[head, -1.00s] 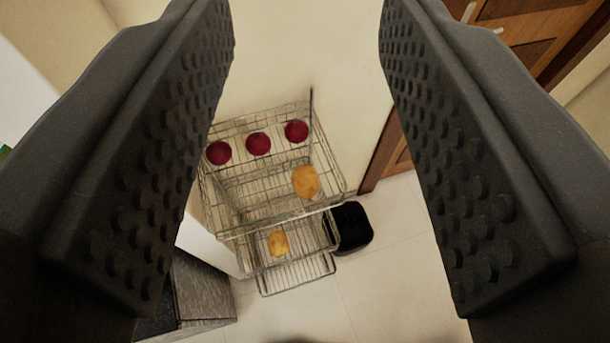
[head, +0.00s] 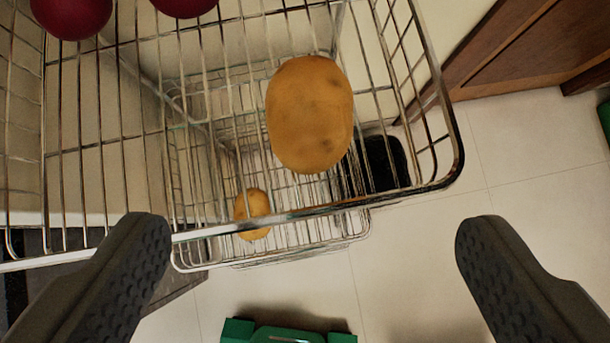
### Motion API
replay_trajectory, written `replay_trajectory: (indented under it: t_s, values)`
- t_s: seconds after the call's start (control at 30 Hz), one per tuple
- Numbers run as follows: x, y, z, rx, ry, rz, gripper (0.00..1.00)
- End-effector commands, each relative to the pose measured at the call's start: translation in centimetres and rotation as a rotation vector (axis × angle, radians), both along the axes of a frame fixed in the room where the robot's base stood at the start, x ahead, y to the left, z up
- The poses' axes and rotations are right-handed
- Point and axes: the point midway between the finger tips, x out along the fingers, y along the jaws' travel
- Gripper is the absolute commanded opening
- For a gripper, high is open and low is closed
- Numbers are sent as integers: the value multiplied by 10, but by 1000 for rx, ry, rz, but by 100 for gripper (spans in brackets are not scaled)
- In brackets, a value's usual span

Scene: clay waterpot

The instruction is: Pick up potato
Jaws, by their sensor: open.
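A large brown potato (head: 309,115) lies on the top tier of a wire basket rack (head: 110,180), near its front right part. A second potato (head: 252,212) lies on a lower tier, seen through the wires. My gripper (head: 312,235) is open and empty, its two dark fingers wide apart at the lower left and lower right. The upper potato is ahead of the gap between the fingers, beyond the basket's front rim. The left fingertip overlaps the rim in the picture; I cannot tell whether they touch.
Dark red round items (head: 72,12) sit at the top left of the basket. A black bin (head: 385,163) stands on the floor behind the rack. A wooden door (head: 530,45) is at the upper right. A green object (head: 285,333) is at the bottom.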

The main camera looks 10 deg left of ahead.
Motion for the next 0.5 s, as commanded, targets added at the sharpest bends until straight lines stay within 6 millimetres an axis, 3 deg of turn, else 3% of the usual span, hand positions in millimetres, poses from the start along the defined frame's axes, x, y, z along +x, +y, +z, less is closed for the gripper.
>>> replay_trajectory:
  t_s: [0.23,0.5]
  values:
    - [9,1,-20,0,13,3,83]
    - [34,4,-53,-1,16,3,83]
